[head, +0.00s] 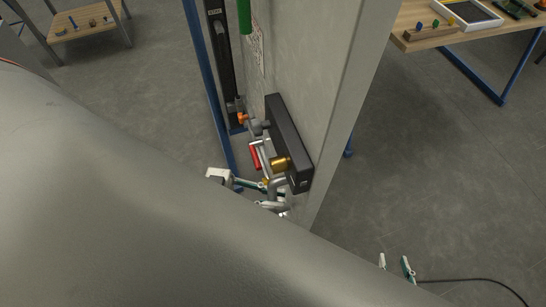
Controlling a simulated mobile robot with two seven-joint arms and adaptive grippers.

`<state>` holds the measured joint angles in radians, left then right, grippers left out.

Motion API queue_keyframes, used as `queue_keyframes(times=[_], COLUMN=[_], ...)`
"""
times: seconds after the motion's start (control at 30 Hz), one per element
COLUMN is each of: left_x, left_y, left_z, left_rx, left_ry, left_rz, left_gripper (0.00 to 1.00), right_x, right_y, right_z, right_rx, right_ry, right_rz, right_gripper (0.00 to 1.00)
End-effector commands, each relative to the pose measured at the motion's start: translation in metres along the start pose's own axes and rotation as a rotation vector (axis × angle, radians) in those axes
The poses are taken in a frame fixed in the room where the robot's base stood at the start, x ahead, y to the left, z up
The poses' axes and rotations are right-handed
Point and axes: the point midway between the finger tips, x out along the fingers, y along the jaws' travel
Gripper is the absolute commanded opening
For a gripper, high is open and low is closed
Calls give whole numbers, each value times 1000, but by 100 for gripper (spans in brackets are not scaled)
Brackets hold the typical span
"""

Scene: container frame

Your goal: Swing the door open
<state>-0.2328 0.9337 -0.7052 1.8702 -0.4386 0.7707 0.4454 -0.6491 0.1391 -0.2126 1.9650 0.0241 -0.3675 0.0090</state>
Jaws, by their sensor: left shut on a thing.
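The door (320,60) is a tall pale grey panel in the upper middle of the head view, seen at a steep angle. A black lock box (288,135) with a brass knob (281,163) is mounted low on its visible face. A grey bent lever handle (277,183) sits by the knob. My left gripper (266,188) is shut on the handle, which its fingers partly cover. My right gripper (395,268) is at the lower right, its two fingertips apart with nothing between them, away from the door. How far the door stands open I cannot tell.
A blue frame post (209,85) stands left of the door. A wooden table (467,32) with a tray and small items is at the upper right, a low wooden shelf (84,22) at the upper left. A black cable (470,280) lies at lower right. Grey floor is clear between.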

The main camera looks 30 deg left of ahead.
Motion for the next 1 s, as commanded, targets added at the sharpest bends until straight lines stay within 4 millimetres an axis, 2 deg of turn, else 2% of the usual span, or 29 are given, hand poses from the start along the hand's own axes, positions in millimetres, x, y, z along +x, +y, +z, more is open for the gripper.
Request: queue_keyframes(times=[0.43, 0.47, 0.5, 0.53, 0.87, 1.0], left_x=[0, 0, 0, 0, -1, -12], left_y=[-2, -2, -2, -2, -1, -1], left_z=[-1, -1, -1, -1, 0, 1], left_rx=[1, 1, 1, 1, 1, 0], left_ry=[1, 1, 1, 1, -1, -4], left_rz=[-2, -2, -2, -2, -1, -2], left_gripper=[0, 19, 29, 31, 31, 31], right_x=[0, 0, 0, 0, 0, 0], right_y=[0, 0, 0, 0, 2, 1], right_z=[0, 0, 1, 1, 3, 2], right_rx=[0, 0, 0, -1, -6, -4], right_ry=[0, -1, -1, -2, -6, -4], right_rz=[0, 0, 0, 0, 1, 1], right_gripper=[33, 33, 33, 33, 33, 33])
